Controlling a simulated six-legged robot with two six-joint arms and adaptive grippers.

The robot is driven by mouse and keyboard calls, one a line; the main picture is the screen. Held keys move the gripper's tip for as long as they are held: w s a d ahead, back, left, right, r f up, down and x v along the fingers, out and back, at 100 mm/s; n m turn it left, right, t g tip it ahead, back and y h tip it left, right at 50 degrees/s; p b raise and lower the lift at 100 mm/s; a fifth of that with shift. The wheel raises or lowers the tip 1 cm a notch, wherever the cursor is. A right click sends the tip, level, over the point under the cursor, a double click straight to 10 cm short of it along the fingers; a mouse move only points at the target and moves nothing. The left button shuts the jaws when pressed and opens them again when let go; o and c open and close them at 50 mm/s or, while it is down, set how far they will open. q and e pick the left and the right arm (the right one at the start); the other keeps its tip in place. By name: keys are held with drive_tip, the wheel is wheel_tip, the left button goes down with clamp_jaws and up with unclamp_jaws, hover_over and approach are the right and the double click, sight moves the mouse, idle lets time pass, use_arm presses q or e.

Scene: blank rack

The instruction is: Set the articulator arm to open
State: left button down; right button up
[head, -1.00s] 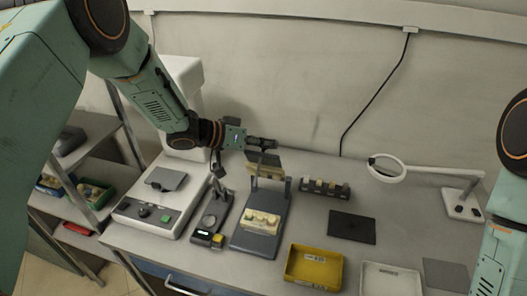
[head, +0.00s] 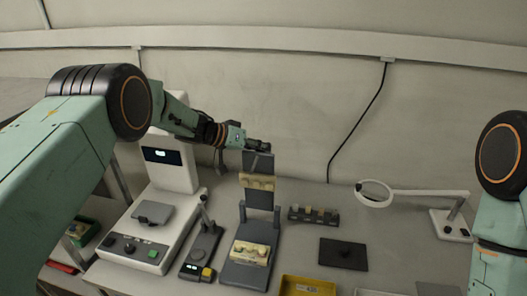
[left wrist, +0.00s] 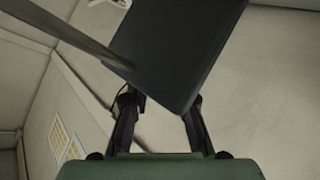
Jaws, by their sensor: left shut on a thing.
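The articulator stands on the bench with a dark grey base (head: 245,276) and a cream lower tooth model (head: 250,252) on it. Its dark upper arm (head: 259,199) stands about upright at the back of the base, with a cream upper model (head: 257,181) on its front. My left gripper (head: 262,147) is shut on the top end of this arm. In the left wrist view the dark plate of the arm (left wrist: 185,45) lies in front of the fingers (left wrist: 160,108). My right gripper is not in view.
Left of the articulator are a small device with a yellow button (head: 207,272) and a white machine (head: 140,235) with a screen. To the right are a block rack (head: 313,219), a dark mat (head: 343,255), a yellow tray (head: 306,287) and a magnifier lamp (head: 374,194).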

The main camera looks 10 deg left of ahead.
use_arm(q)
drive_tip(key=shift+w+a+f, duration=0.3)
drive_tip(key=shift+s+f, duration=0.1)
drive_tip(key=shift+f, duration=0.05)
drive_tip(key=c, duration=1.7)
unclamp_jaws()
drive_tip(key=o, duration=0.5)
drive_tip(key=shift+a, duration=0.25)
drive_tip(key=shift+d+r, duration=0.15)
drive_tip(key=shift+r, duration=0.05)
drive_tip(key=v, duration=1.1)
drive_tip(key=shift+a+r, duration=0.2)
drive_tip(key=shift+a, duration=0.25)
